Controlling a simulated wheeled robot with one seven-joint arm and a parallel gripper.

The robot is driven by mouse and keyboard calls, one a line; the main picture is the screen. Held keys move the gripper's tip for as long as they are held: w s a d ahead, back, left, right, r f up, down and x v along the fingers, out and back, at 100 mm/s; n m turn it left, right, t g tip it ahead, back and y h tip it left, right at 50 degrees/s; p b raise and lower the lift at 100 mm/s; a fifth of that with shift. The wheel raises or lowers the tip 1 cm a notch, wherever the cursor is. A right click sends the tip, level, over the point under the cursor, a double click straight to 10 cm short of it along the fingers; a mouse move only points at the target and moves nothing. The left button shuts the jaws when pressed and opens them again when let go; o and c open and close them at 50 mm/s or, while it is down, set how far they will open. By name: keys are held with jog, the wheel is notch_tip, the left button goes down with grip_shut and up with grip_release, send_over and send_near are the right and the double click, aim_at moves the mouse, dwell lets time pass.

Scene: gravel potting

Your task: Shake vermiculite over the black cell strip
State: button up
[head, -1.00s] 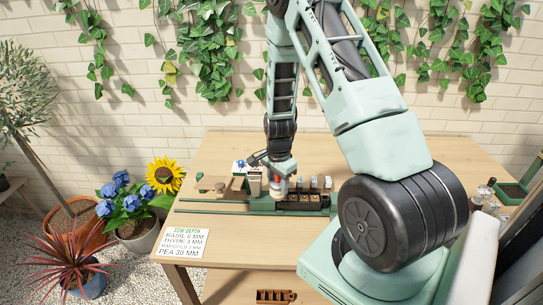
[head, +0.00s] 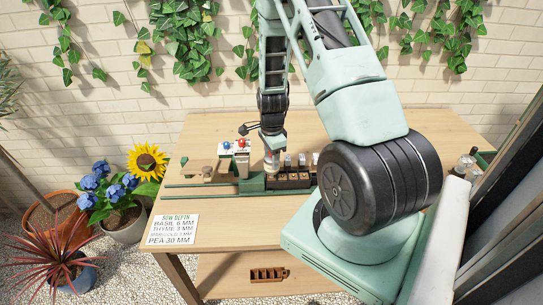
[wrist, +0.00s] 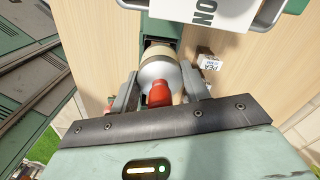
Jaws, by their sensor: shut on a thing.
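My gripper (head: 272,152) is shut on a pale shaker (head: 272,166) with a rounded silver end and a red tip. In the wrist view the shaker (wrist: 157,75) sits between the two fingers. The black cell strip (head: 293,182) lies on the table in a green fixture, and the shaker is at its left end. I cannot tell how high the shaker is above the strip. In the wrist view the strip is not clearly visible. No falling vermiculite can be made out.
Small labelled blocks (head: 302,160) stand behind the strip. A sowing-depth card (head: 172,230) lies at the front left of the wooden table (head: 230,225). Flowers (head: 110,185) stand left of the table.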

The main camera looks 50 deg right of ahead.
jog(key=shift+s+d, duration=0.4)
jog(key=shift+s, duration=0.05)
jog(key=shift+w+a, duration=0.8)
jog(key=shift+w, duration=0.1)
jog(key=shift+s+d, duration=0.8)
jog(key=shift+s, duration=0.1)
jog(key=shift+w+a, duration=0.8)
jog(key=shift+w, duration=0.1)
jog(key=shift+s+d, duration=0.8)
jog(key=shift+s, duration=0.1)
